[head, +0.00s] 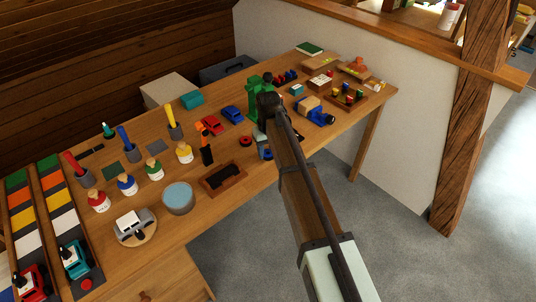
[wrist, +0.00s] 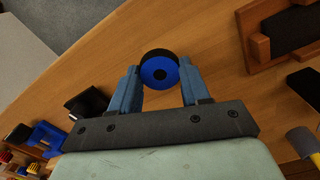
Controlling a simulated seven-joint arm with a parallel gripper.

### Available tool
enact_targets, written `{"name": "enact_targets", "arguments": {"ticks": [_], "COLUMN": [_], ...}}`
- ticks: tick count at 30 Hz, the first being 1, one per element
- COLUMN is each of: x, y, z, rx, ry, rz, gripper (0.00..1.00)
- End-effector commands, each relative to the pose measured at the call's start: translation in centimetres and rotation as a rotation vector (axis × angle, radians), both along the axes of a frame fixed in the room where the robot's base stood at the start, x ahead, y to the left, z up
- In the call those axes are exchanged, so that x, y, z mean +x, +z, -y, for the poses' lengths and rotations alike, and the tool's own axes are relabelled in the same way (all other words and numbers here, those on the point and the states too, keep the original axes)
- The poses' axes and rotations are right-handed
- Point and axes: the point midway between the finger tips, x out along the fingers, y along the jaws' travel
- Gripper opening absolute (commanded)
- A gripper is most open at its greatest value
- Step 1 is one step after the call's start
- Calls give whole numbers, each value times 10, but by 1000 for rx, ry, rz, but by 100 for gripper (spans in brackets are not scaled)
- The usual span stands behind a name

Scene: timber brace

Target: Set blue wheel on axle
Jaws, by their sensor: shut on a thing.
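The blue wheel (wrist: 158,72) has a blue hub with a dark centre hole and a black tyre. In the wrist view it sits between the two blue-grey fingertips of my gripper (wrist: 161,68), which is shut on it. Bare wooden table shows around and beyond it. In the head view my gripper (head: 264,151) is low over the near middle of the table, partly behind my arm, and the wheel cannot be made out there. A blue and tan toy vehicle (head: 313,110) stands to its right. I cannot clearly make out a bare axle.
A dark wooden tray (head: 222,179) lies left of my gripper, also in the wrist view (wrist: 255,46). A green machine (head: 254,84) stands behind.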

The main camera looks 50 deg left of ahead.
Motion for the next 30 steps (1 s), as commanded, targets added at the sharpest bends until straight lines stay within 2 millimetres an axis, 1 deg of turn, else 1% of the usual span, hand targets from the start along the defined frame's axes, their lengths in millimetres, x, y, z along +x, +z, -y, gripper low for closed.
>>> {"name": "enact_targets", "arguments": {"ticks": [1,3,9,14,16,17,20,24,30], "x": [0,0,0,2,8,13,36,78,128], "y": [10,22,55,72,78,80,88,98,108], "z": [0,-1,-1,-1,-3,-5,-11,-19,-23], "rx": [3,2,2,1,1,1,1,1,0], "ry": [0,0,0,-1,-4,-6,-16,-32,-50], "rz": [1,1,1,0,0,0,0,0,0], "gripper": [17,17,17,17,17,17,17,17,17]}}
